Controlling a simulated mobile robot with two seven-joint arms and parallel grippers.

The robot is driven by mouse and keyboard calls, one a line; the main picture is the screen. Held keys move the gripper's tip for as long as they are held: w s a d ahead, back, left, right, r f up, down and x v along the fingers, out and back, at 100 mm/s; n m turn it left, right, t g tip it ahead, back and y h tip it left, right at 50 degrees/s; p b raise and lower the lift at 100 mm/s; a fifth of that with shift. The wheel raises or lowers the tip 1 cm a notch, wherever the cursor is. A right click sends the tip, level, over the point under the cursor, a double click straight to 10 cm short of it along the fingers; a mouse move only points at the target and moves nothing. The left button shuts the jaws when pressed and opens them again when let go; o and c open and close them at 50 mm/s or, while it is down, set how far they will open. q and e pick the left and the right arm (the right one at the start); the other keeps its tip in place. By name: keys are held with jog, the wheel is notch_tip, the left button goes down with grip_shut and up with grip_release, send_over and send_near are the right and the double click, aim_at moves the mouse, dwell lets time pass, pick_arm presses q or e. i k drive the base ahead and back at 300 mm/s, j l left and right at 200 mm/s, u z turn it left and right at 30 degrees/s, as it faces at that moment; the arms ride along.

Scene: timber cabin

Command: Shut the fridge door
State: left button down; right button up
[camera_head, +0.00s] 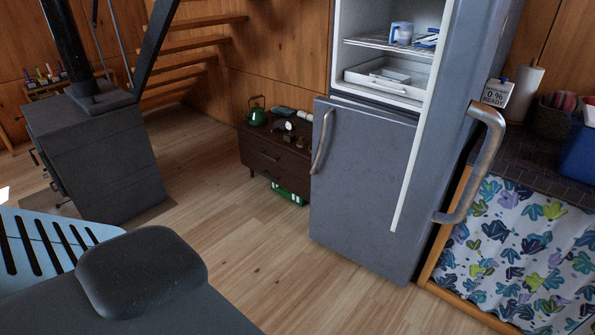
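The grey fridge (365,190) stands right of centre. Its upper compartment is open, showing a wire shelf (385,44) and a white drawer (385,80). The upper door (455,100) stands open, swung out toward me on the right side and seen nearly edge-on. Its pale inner edge runs down in front of the lower front. A large metal handle (492,150) is on its outer side. The lower door (360,170) looks shut, with its own handle (323,140) on the left. Neither of my grippers is in view.
A mug (401,33) stands on the fridge shelf. A counter (530,150) with a leaf-patterned curtain (520,245) stands close right of the open door. A low dark cabinet (272,155) and a black stove (95,155) stand left. Wood floor (240,240) before the fridge is clear.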

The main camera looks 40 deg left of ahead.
aim_at(361, 155)
jog(key=j, duration=0.95)
jog(key=i+j, duration=0.1)
jog(key=j, duration=0.35)
jog(key=i+j, duration=0.1)
jog(key=j, duration=0.4)
jog(key=i+j, duration=0.9)
jog(key=i, duration=0.3)
